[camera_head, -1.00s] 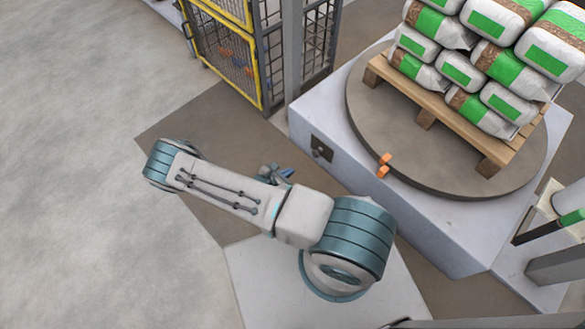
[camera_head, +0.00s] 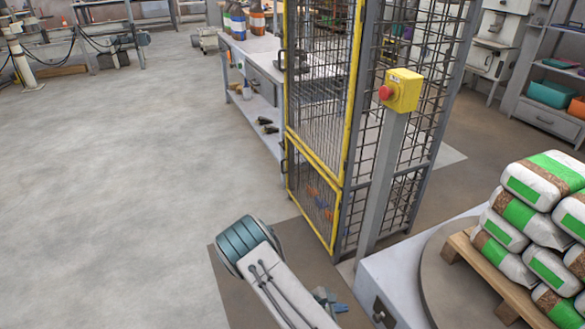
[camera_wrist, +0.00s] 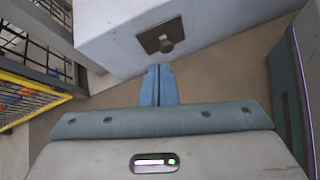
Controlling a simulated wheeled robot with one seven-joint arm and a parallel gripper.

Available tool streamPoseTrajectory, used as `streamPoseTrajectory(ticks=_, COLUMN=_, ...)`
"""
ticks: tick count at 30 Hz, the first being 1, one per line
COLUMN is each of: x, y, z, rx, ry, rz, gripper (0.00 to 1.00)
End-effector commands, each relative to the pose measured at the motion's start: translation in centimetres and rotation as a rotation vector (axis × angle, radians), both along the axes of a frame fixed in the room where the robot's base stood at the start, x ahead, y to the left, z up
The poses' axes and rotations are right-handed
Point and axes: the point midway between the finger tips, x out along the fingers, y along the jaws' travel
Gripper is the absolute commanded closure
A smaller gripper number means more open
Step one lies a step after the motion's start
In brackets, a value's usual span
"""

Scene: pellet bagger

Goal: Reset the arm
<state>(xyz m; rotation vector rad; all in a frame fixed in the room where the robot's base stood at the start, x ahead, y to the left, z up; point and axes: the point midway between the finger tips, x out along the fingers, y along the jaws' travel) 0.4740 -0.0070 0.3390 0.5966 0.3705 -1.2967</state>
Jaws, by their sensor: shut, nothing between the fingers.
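My gripper (camera_wrist: 159,85) shows in the wrist view with its two blue fingers together and nothing between them. It hangs over the brown floor, in front of the pale turntable base (camera_wrist: 105,30). A dark plate with a knob (camera_wrist: 162,38) on that base lies just beyond the fingertips in the picture; I cannot tell the exact gap. In the head view my arm is folded at the bottom, and part of my gripper (camera_head: 333,302) shows beside the arm link. The fingertips are partly cut off there by the arm.
A pallet (camera_head: 497,279) of stacked white-and-green bags (camera_head: 545,215) stands on the round turntable (camera_head: 433,275) at right. A yellow-framed mesh gate (camera_head: 318,120) and a post with a red emergency button (camera_head: 386,93) stand behind my arm. A workbench (camera_head: 262,62) is farther back. Open grey floor lies left.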

Motion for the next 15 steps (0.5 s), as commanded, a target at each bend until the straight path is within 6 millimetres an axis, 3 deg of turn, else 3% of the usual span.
streamPoseTrajectory(ticks=1, x=0.4, y=0.2, z=3.2, rx=0.030, ry=-0.032, rz=-0.054, gripper=1.00)
streamPoseTrajectory(ticks=15, x=0.2, y=0.1, z=24.2, rx=0.280, ry=-0.260, rz=-0.520, gripper=1.00)
